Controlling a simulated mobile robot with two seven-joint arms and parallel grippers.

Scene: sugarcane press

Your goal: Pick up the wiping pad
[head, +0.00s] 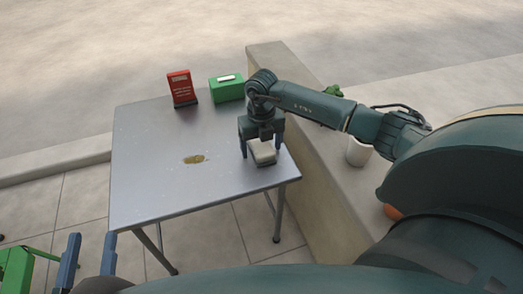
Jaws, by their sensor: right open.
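The wiping pad (262,151) is a pale, cream block with a darker underside. It lies near the right edge of the grey metal table (150,185). My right gripper (263,148) is over the pad, pointing down, with its dark blue fingers apart on either side of it. Whether the fingers touch the pad cannot be told. My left gripper (89,258) is at the lower left, in front of the table, with its two blue fingers apart and nothing between them.
A brown-yellow spill (194,159) marks the table's middle. A red sign (181,88) and a green box (227,89) stand at the back edge. A low concrete wall (300,150) runs along the right, with a white pot (358,152). A green frame (15,271) is at lower left.

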